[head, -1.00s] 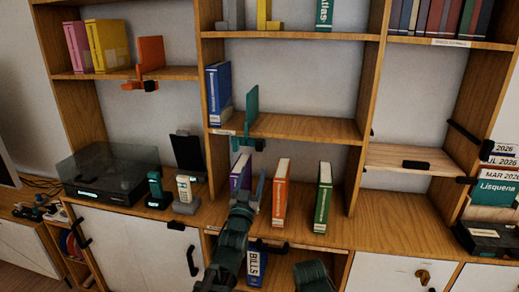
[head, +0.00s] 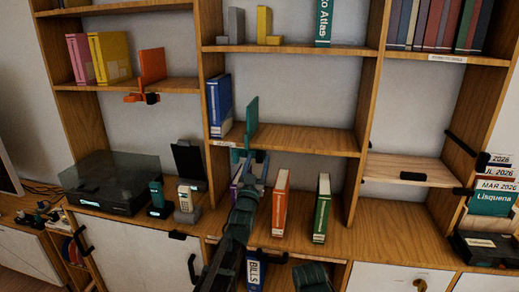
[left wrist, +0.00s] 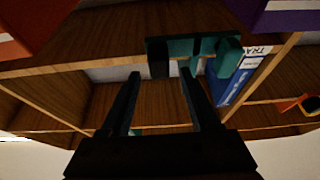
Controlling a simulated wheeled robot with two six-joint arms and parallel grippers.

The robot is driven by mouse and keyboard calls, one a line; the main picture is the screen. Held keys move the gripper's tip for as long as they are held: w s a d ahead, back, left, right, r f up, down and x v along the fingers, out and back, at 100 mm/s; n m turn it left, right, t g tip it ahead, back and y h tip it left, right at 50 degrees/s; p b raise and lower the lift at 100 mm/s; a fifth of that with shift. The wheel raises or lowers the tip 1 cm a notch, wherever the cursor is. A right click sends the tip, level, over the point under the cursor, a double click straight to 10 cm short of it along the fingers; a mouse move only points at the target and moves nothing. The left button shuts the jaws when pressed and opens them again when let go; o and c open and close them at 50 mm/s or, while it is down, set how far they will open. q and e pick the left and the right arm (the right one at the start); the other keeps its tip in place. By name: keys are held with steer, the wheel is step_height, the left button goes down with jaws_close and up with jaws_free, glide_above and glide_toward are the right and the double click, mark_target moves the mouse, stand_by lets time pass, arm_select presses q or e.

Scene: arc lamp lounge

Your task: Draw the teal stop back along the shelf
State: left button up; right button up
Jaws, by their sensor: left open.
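The teal stop (head: 252,118) stands upright on the middle shelf (head: 310,138), just right of a blue book (head: 220,103). Its lower part hangs at the shelf's front edge, partly hidden behind my left gripper in the head view. My left gripper (head: 252,160) is open and empty, just below that edge. In the left wrist view, the open fingers (left wrist: 160,78) point toward the teal clamp part of the stop (left wrist: 190,48), apart from it as far as I can tell.
The shelf right of the teal stop is clear. Below stand a purple book, partly hidden behind my gripper, an orange book (head: 281,203) and a green book (head: 321,208). An orange stop (head: 151,67) is on the left shelf.

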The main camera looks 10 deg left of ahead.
mark_target(259, 157)
arm_select(q)
steer(key=p+x, duration=0.1)
steer(key=x, duration=0.3)
jaws_close()
stand_by(1.4)
